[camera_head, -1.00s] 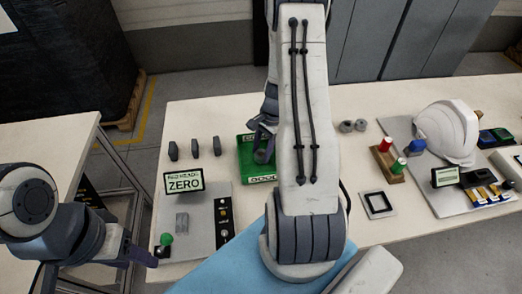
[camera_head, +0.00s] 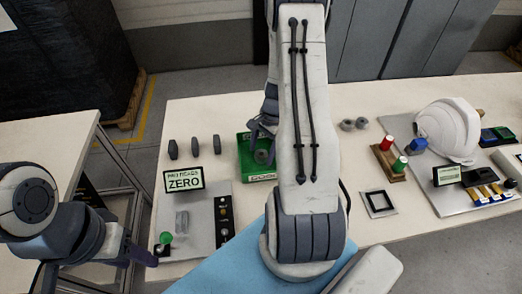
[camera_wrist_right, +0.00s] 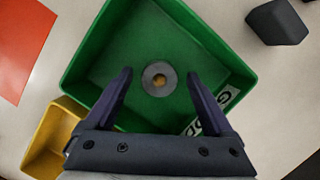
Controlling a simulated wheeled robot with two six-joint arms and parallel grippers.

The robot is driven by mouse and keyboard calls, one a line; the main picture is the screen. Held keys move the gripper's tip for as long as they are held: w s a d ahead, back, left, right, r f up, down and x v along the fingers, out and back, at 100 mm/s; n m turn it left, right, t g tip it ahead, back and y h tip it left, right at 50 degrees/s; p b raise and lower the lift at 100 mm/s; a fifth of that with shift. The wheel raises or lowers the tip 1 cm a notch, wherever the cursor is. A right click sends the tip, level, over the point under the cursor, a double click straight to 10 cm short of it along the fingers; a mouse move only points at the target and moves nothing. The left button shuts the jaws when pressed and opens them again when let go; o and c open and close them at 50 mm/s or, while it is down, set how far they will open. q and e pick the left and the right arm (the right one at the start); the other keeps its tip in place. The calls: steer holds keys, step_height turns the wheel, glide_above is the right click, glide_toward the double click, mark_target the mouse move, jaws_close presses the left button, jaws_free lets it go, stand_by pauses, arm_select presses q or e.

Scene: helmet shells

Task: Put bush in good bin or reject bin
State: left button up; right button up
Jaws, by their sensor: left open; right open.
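A round grey bush (camera_wrist_right: 171,78) with a hole in its middle lies on the floor of the green bin (camera_wrist_right: 92,58), which has a GOOD label. The bush (camera_head: 262,157) also shows inside the green bin (camera_head: 243,167) in the head view. My right gripper (camera_wrist_right: 160,78) is open above the bin, its fingers apart on either side of the bush and not gripping it. My right arm hides part of the bin in the head view. My left gripper (camera_head: 148,258) is open and empty at the table's near left.
A yellow bin (camera_wrist_right: 48,145) and a red surface (camera_wrist_right: 20,45) show in the wrist view. A ZERO sign (camera_head: 184,180), a grey plate (camera_head: 200,235) and a green button (camera_head: 165,238) stand near my left gripper. A white helmet (camera_head: 447,130) is at right.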

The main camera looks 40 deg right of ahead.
steer(key=v, duration=1)
steer(key=w+a+r+n+h, duration=0.1)
steer(key=a+r+n, duration=0.25)
steer(key=a, duration=0.35)
steer(key=w+a+r+n, duration=0.1)
steer(key=a+r+n, duration=0.1)
steer(key=a+n, duration=0.35)
steer(key=s+a+r+n, duration=0.2)
steer(key=s+a+n, duration=0.2)
steer(key=a, duration=0.5)
steer(key=s+a+r+n, duration=0.3)
steer(key=s+a+n, duration=0.15)
steer(key=a, duration=0.35)
steer(key=s+a+n+h, duration=0.1)
steer(key=s+a+n, duration=0.3)
steer(key=s+n, duration=0.3)
steer(key=s, duration=0.3)
steer(key=shift+a+r, duration=0.25)
steer(key=shift+a, duration=0.1)
